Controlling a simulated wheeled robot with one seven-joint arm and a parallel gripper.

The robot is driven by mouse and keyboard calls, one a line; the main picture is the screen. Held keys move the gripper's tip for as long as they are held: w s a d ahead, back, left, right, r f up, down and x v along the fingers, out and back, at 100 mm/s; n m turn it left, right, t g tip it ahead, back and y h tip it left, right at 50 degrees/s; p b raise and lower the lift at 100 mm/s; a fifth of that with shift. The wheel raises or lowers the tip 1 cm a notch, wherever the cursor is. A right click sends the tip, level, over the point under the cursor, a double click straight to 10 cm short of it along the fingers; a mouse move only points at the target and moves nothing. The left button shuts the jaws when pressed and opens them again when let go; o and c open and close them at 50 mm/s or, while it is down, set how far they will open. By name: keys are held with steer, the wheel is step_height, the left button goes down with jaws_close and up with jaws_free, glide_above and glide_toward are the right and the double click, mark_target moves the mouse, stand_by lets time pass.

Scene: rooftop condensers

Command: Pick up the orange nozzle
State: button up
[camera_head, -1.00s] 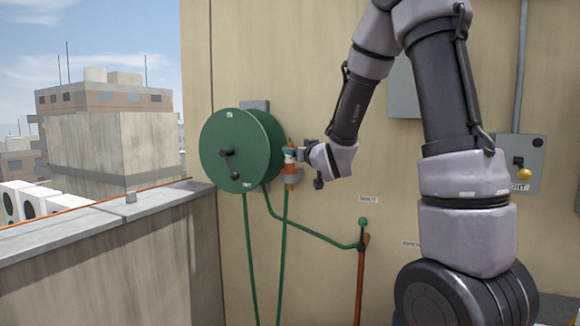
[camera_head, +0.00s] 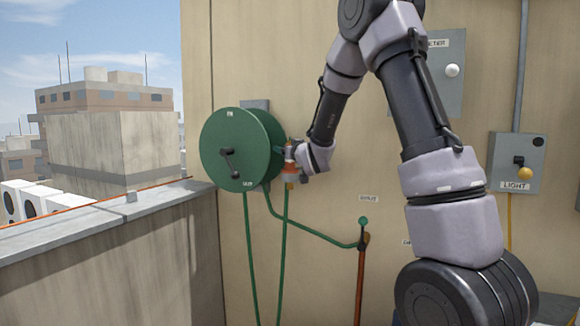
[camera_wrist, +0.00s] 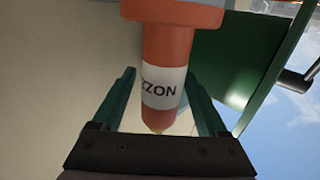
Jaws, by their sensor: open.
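The orange nozzle (camera_wrist: 167,50) hangs beside the green hose reel on the wall. It has a white label with black letters, partly cut off in the wrist view. In the head view the nozzle (camera_head: 290,175) is mostly hidden behind my gripper (camera_head: 295,153). In the wrist view my gripper (camera_wrist: 162,105) is open, with one green finger on each side of the nozzle's labelled part. Gaps show between the fingers and the nozzle.
The green hose reel (camera_head: 240,150) with a dark crank stands close left of the nozzle. Green hoses hang below it. A green-handled pipe valve (camera_head: 362,222) is lower right. Grey boxes (camera_head: 516,160) are on the wall at right. A concrete parapet (camera_head: 120,220) runs at left.

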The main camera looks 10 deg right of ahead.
jaws_close()
stand_by(1.3)
